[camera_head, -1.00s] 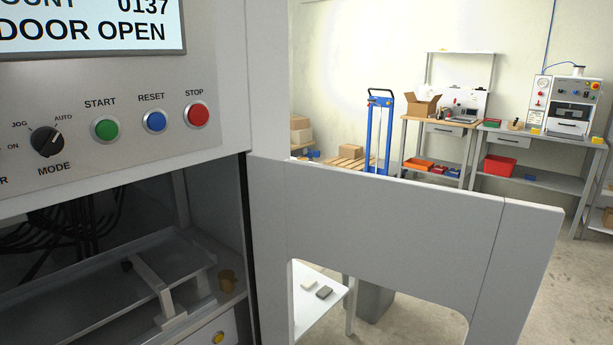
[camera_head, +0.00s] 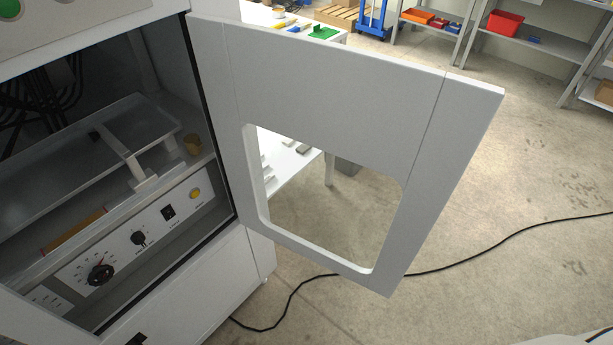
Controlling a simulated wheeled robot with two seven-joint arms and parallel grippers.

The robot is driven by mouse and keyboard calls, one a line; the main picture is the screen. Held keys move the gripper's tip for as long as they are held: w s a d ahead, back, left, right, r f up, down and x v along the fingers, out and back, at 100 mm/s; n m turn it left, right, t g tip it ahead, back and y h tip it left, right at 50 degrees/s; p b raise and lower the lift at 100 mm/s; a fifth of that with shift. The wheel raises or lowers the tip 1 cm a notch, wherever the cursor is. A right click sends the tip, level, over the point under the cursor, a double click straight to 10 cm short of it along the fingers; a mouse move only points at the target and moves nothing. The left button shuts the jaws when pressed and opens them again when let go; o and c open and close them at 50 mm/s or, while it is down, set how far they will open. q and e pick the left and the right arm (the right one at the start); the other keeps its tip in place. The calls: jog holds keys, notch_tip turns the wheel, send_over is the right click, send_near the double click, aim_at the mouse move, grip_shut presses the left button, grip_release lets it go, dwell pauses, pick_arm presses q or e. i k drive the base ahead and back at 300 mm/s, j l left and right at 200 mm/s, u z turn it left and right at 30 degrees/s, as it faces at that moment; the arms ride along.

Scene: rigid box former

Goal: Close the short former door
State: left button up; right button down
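The short former door (camera_head: 330,80) is a light grey panel with a large rounded window opening. It stands swung wide open to the right of the former (camera_head: 215,270), attached along its left edge. The open former shows a metal tray (camera_head: 80,165), dark cables and a lower control panel (camera_head: 120,240) with knobs and a yellow button. Neither of my grippers can be made out. A small pale shape at the bottom right corner is cut off, and I cannot tell what it is.
A black cable (camera_head: 480,250) runs across the concrete floor below and right of the door. A white table (camera_head: 300,170) stands behind the door, partly seen through its window. Shelving with a red bin (camera_head: 505,23) is at the back right.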

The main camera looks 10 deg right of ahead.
aim_at(420, 128)
jog(key=i+l+u, duration=0.15)
jog(key=l+u, duration=0.3)
jog(key=l, duration=0.15)
jog(key=i+l+u, duration=0.1)
jog(key=l+u, duration=0.35)
jog(key=l, duration=0.15)
jog(key=l+u, duration=0.45)
jog(key=l, duration=0.15)
jog(key=k+l+u, duration=0.15)
jog(key=l+u, duration=0.3)
jog(key=l, duration=0.15)
jog(key=l+u, duration=0.5)
jog(key=l, duration=0.15)
